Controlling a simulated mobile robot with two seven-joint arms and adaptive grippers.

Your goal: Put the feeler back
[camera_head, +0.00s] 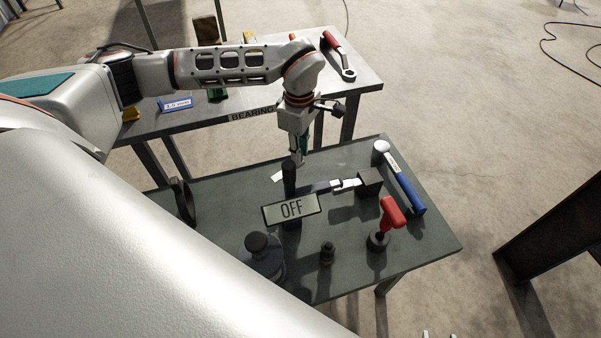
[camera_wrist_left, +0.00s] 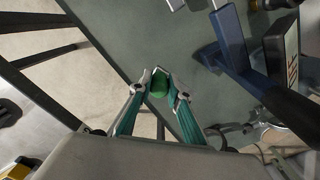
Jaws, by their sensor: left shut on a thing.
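My left gripper (camera_head: 300,158) points down over the far side of the dark table. It is shut on a small green thing (camera_wrist_left: 160,82), which shows between the fingertips in the left wrist view. This may be the feeler; its full shape is hidden by the fingers. A small white piece (camera_head: 278,176) shows just left of the fingertips in the head view; I cannot tell if it belongs to the held thing. Two pale tips at the bottom edge of the head view look like my right gripper (camera_head: 439,334), with its fingers apart.
The dark table (camera_head: 425,243) holds an OFF sign (camera_head: 290,209), a blue-handled hammer (camera_head: 404,185), a red-handled tool (camera_head: 391,213), a dark block (camera_head: 370,181) and a small dark fitting (camera_head: 327,254). A grey table (camera_head: 358,88) marked BEARING stands behind, with a red-handled wrench (camera_head: 340,56).

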